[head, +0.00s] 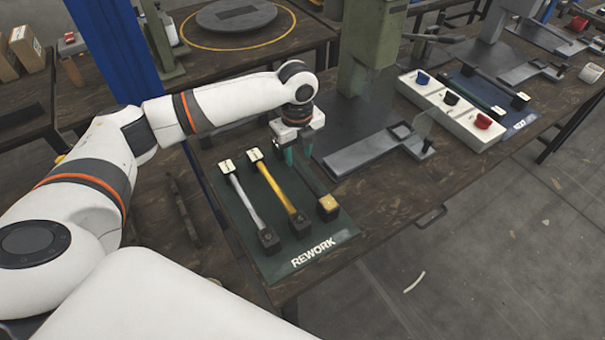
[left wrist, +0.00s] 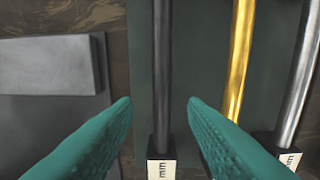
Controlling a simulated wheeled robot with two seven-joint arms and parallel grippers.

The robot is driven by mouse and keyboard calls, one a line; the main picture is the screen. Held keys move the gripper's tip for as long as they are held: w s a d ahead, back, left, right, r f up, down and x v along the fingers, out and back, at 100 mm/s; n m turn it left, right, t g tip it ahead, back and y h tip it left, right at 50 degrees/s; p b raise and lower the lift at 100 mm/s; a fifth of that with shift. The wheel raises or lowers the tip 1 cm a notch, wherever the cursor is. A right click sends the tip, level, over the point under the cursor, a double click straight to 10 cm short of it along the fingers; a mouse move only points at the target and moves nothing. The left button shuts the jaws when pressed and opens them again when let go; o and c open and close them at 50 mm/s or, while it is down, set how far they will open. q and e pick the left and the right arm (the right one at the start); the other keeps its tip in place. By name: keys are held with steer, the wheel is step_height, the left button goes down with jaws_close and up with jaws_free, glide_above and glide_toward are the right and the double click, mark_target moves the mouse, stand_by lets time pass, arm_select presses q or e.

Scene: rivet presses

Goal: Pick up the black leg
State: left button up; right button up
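The black leg (head: 314,183) lies on the green REWORK mat (head: 335,236), to the right of a yellow leg (head: 279,185) and a silver leg (head: 245,202). In the head view its near end has a yellowish block, and its far end is hidden by my gripper. My left gripper (head: 296,153) points down over its far part with teal fingers apart. In the left wrist view, the black leg (left wrist: 162,75) runs between the two open fingertips, with a white-labelled dark end block below. Nothing is held. My right gripper is not in view.
A grey press plate (head: 365,152) and green press column (head: 368,50) stand right of the mat. A white box with blue, black and red parts (head: 455,110) and another mat with a dark green leg (head: 483,95) lie farther right.

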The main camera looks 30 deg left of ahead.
mark_target(297, 165)
arm_select(q)
steer(key=shift+f, duration=0.6)
steer(key=f, duration=0.4)
steer(key=shift+a+f+p, duration=0.15)
steer(key=shift+a+p, duration=0.05)
steer(key=shift+p, duration=0.1)
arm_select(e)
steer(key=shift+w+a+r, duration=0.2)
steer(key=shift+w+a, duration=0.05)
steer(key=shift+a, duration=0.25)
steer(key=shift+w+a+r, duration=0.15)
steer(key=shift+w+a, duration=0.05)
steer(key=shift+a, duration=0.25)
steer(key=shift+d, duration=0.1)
arm_select(q)
jaws_close()
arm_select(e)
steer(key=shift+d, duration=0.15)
